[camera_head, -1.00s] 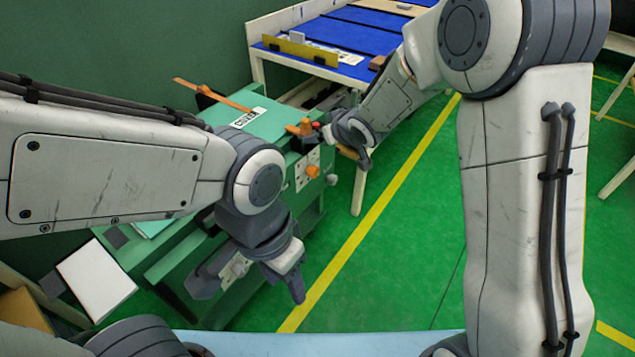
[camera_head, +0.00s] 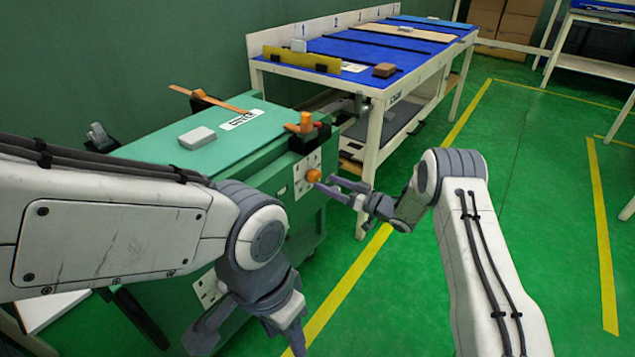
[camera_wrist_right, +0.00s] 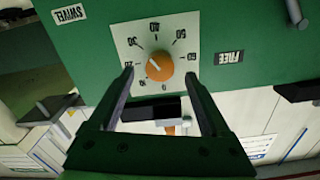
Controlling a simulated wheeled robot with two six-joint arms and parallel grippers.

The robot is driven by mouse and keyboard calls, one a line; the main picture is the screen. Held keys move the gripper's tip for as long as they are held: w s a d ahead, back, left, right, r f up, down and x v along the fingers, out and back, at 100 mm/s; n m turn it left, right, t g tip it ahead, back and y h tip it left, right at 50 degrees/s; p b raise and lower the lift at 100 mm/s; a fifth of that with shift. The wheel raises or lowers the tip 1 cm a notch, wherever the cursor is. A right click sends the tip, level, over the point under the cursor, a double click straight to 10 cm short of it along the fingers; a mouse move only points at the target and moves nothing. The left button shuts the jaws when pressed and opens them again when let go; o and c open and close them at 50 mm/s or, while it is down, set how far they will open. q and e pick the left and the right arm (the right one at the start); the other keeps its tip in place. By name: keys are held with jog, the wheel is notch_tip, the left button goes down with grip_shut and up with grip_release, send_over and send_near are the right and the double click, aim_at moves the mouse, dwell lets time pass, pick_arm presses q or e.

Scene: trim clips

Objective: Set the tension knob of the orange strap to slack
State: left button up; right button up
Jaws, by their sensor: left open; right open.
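An orange knob (camera_head: 314,176) sits on a white plate on the end face of the green bench (camera_head: 292,193). In the right wrist view the knob (camera_wrist_right: 160,67) has a white mark towards upper left on a numbered dial (camera_wrist_right: 133,42). My right gripper (camera_head: 327,186) is open, its fingertips on either side of the knob in the picture; contact cannot be told. The fingers (camera_wrist_right: 158,76) frame the knob's lower side in the wrist view. My left gripper (camera_head: 250,338) is open and empty, low before the bench.
Labels SWIVEL (camera_wrist_right: 69,14) and FREE (camera_wrist_right: 229,57) flank the dial. An orange lever (camera_head: 303,123) stands above the knob. A grey block (camera_head: 197,137) lies on the bench. A blue-topped table (camera_head: 330,47) stands behind. Green floor is clear at right.

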aim_at(319, 179)
jog(key=shift+b+x, duration=0.4)
jog(key=shift+x, duration=1.95)
jog(key=shift+c, duration=0.4)
grip_shut()
